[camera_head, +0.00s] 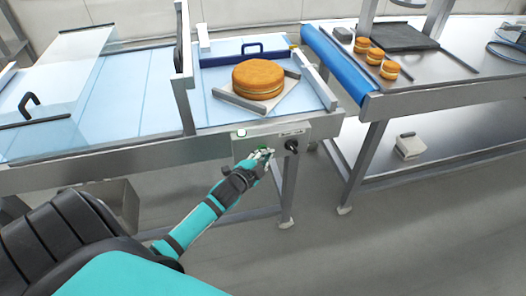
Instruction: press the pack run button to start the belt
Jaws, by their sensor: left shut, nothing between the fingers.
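My left gripper (264,154) is shut and empty at the front control panel (306,133) below the belt's edge. A black knob (291,145) sits to the right of the fingertips. The pale blue belt (150,85) runs behind the panel, with a large filled round cake (258,78) on it between grey guides. The right gripper is not in view.
A blue roller (338,62) borders the metal table (440,88) at right, which holds several small filled rounds (376,56) and a dark tray (402,38). A white object (408,146) lies on the lower shelf. The floor (400,240) in front is clear.

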